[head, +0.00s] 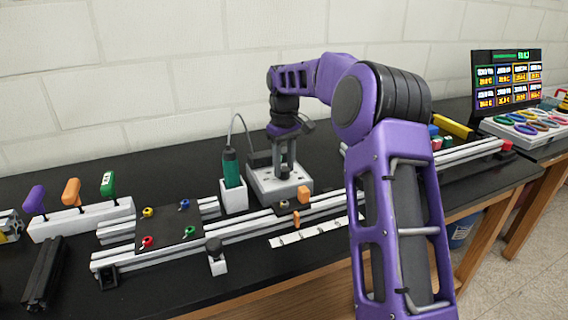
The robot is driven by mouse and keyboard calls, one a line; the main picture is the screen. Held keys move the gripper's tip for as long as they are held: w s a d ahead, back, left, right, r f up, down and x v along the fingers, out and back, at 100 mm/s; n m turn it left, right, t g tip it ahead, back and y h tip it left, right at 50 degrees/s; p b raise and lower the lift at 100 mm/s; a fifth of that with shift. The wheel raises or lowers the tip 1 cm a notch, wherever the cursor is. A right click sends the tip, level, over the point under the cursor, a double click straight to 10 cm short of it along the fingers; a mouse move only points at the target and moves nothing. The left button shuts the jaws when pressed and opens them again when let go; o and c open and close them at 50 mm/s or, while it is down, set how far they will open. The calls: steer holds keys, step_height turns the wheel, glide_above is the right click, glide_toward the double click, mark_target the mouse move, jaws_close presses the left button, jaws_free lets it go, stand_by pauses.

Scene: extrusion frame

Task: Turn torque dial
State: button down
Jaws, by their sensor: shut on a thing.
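My gripper (288,172) points down over a white control box (264,188) in the middle of the bench. Its fingers are shut at the top of the box, on what appears to be the torque dial. The dial itself is hidden between the fingers, so its setting cannot be read. A green screwdriver (231,168) stands upright in a white holder (234,198) just left of the box. A thin cable loops up behind it.
Aluminium extrusions (170,252) run along the black bench, with a dark plate (168,228) holding coloured screws. Coloured-handled tools (72,192) stand at left. A display (506,78) stands at far right.

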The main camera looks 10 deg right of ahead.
mark_target(283, 168)
steer(key=m+p, duration=0.3)
steer(key=shift+r, duration=0.15)
steer(key=shift+m+p, duration=0.8)
steer(key=shift+m, duration=0.8)
steer(key=shift+c, duration=2.3)
jaws_free()
step_height(283, 168, up, 17)
steer(key=p, duration=0.2)
